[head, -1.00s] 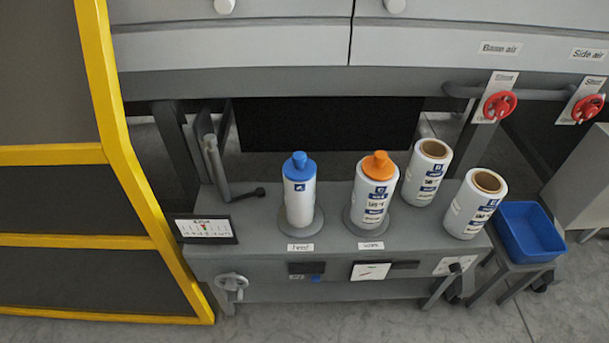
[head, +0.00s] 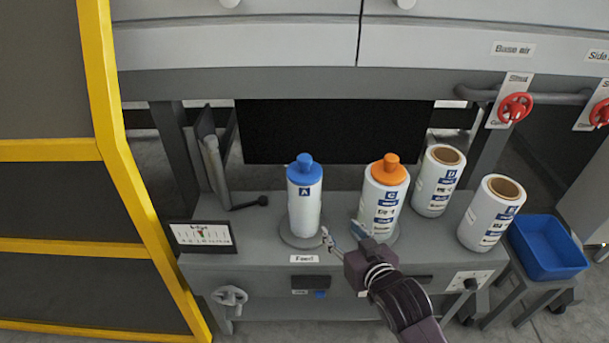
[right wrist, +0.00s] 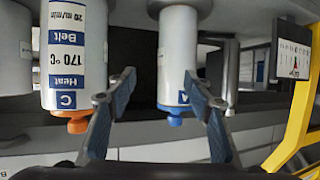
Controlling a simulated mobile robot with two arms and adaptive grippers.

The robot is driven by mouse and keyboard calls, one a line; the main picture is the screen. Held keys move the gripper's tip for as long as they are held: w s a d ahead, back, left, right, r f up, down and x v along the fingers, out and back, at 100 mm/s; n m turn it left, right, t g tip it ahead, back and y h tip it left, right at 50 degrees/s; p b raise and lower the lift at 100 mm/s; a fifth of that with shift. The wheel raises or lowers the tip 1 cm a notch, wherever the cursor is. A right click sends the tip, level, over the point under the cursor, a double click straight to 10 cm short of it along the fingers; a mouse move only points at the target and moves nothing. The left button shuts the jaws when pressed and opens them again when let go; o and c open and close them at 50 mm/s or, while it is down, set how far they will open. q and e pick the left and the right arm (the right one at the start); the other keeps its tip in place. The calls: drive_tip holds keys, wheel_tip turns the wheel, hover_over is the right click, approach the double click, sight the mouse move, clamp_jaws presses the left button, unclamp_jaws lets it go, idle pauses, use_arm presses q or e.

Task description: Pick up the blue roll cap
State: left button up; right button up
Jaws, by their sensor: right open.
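The blue roll cap (head: 304,170) sits on top of the white roll marked A (head: 304,210). The roll stands upright on the grey bench at the left spindle, by the "Feed" label. In the right wrist view, which is upside down, the blue cap (right wrist: 174,117) appears between the spread fingers. My right gripper (head: 342,234) is open and empty, in front of the bench rolls, lower than the cap and to its right. It is apart from the cap. My left gripper is not in view.
A roll marked C with an orange cap (head: 387,170) stands right beside roll A. Two uncapped rolls (head: 437,185) (head: 489,215) stand farther right. A blue bin (head: 548,250) is at the right. A yellow guard frame (head: 128,170) and a small sign (head: 203,236) are left.

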sight(308, 163)
drive_tip(key=w+a+r+n+t+y, duration=0.1)
drive_tip(key=w+a+r+t+y, duration=0.15)
drive_tip(key=w+r, duration=0.2)
drive_tip(key=w+a+r+n+t+y, duration=0.1)
drive_tip(key=w+a+r, duration=0.25)
drive_tip(key=r, duration=0.25)
drive_tip(key=shift+f+x, duration=0.1)
drive_tip(key=shift+x, duration=1.75)
drive_tip(key=shift+f+x, duration=0.15)
drive_tip(key=shift+x, duration=1.75)
drive_tip(key=shift+d, duration=0.1)
drive_tip(key=shift+c, duration=0.2)
clamp_jaws()
